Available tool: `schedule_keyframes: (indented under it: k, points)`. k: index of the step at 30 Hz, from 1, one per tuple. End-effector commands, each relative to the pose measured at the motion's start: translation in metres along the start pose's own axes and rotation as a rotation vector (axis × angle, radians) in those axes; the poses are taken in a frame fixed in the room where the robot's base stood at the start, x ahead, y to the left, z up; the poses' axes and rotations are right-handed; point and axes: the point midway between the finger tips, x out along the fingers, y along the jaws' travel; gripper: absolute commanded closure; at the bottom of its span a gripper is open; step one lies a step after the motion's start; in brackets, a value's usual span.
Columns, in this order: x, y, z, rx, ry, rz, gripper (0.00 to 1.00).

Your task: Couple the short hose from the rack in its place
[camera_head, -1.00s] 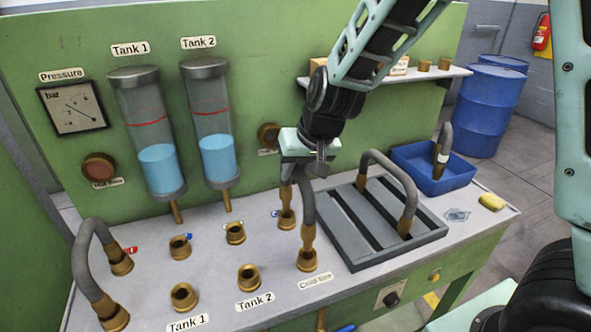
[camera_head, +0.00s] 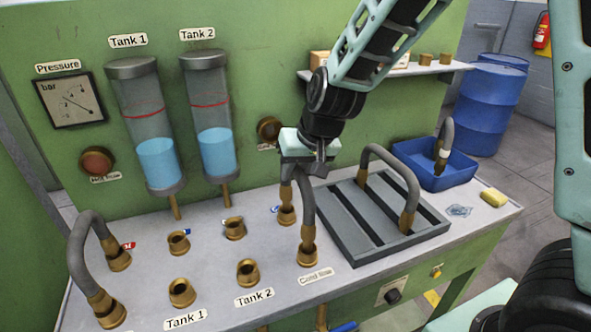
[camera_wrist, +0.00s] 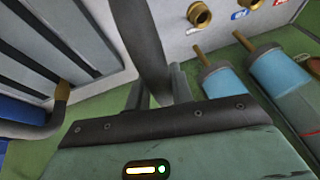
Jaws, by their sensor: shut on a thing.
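My gripper (camera_head: 309,168) is shut on the top of a short grey hose (camera_head: 308,205) with brass ends. The hose stands upright over the right-hand pair of brass ports by the "Cold line" label (camera_head: 316,276). Its front end meets the front port (camera_head: 307,256) and its back end meets the back port (camera_head: 287,214); I cannot tell whether they are locked. In the wrist view the hose (camera_wrist: 140,45) runs up from between the fingers. The slatted grey rack (camera_head: 345,225) stands to the right, with another, longer hose (camera_head: 388,153) arched over it.
Open brass ports stand at Tank 1 (camera_head: 182,293) and Tank 2 (camera_head: 248,273), with two behind them. Another hose (camera_head: 78,245) is coupled at the left. A shelf (camera_head: 445,68) hangs behind my arm.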

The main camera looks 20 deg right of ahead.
Motion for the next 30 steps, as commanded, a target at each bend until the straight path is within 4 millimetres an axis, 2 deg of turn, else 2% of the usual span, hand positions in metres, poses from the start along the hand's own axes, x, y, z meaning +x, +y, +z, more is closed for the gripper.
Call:
schedule_keyframes:
  k: [30]
  points:
    - [0.018, 0.004, 0.007, 0.000, 0.001, 0.000, 1.00]
